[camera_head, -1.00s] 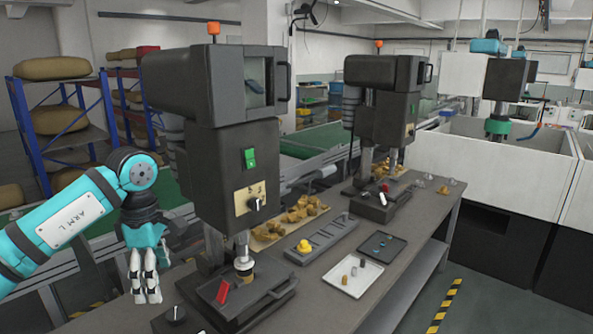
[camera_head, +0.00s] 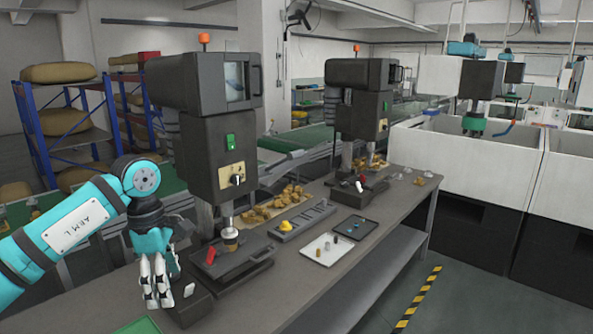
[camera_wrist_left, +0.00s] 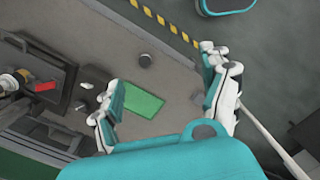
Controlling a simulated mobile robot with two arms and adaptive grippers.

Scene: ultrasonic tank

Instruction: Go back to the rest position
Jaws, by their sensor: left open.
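My left gripper (camera_head: 159,284) hangs with its fingers down at the left of the head view, in front of the near end of the grey workbench. In the left wrist view its two fingers (camera_wrist_left: 167,90) are spread apart with nothing between them, so it is open and empty. My right gripper does not show in either view.
A dark press machine (camera_head: 207,150) stands on the bench (camera_head: 300,290) just right of my left gripper. A second press (camera_head: 358,120) stands farther back. A white tray (camera_head: 322,259), a dark tray (camera_head: 368,228) and a slotted grey holder (camera_head: 303,220) lie between. Yellow-black floor tape (camera_head: 418,297) runs at right.

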